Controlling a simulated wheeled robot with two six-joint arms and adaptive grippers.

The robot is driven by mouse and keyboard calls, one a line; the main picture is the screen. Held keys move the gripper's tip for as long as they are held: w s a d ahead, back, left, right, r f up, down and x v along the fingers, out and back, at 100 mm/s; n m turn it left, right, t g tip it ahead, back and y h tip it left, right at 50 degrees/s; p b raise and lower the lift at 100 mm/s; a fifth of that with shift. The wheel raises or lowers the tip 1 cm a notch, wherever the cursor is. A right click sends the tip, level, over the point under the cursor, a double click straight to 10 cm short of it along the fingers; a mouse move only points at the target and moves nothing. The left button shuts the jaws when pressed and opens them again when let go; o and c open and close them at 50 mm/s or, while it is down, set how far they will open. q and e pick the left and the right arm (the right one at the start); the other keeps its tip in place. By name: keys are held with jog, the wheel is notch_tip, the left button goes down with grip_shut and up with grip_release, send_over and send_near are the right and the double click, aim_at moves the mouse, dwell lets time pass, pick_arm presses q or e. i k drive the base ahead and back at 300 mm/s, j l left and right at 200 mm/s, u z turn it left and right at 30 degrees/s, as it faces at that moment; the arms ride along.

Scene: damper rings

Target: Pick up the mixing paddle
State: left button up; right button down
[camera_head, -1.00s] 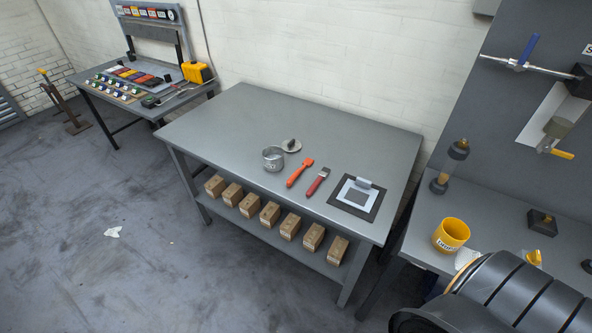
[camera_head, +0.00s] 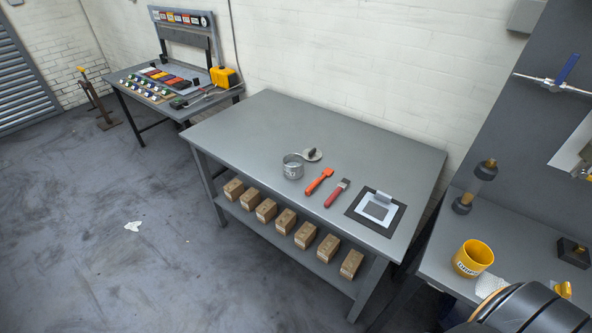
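An orange flat-ended tool (camera_head: 319,181), which looks like the mixing paddle, lies on the grey table (camera_head: 270,125) right of a small grey metal can (camera_head: 293,167). A red-handled tool with a grey end (camera_head: 337,193) lies to its right, apart from it; it looks like a brush. Both lie flat, and nothing covers them. Neither of my grippers is in view.
A round lid (camera_head: 312,155) lies behind the can, and a dark-bordered sheet (camera_head: 376,211) lies at the table's right. Several boxes (camera_head: 285,219) stand on the lower shelf. A yellow mug (camera_head: 473,258) stands on the right bench. The table's left is clear.

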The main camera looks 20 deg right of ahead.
aim_at(328, 171)
jog(key=z, duration=0.45)
jog(key=i+j+z, duration=0.45)
jog(key=j, duration=0.15)
jog(key=j+z, duration=0.2)
jog(key=j, duration=0.15)
jog(key=i+j+z, duration=0.2)
jog(key=j, duration=0.15)
jog(key=j+z, duration=0.2)
jog(key=j, duration=0.2)
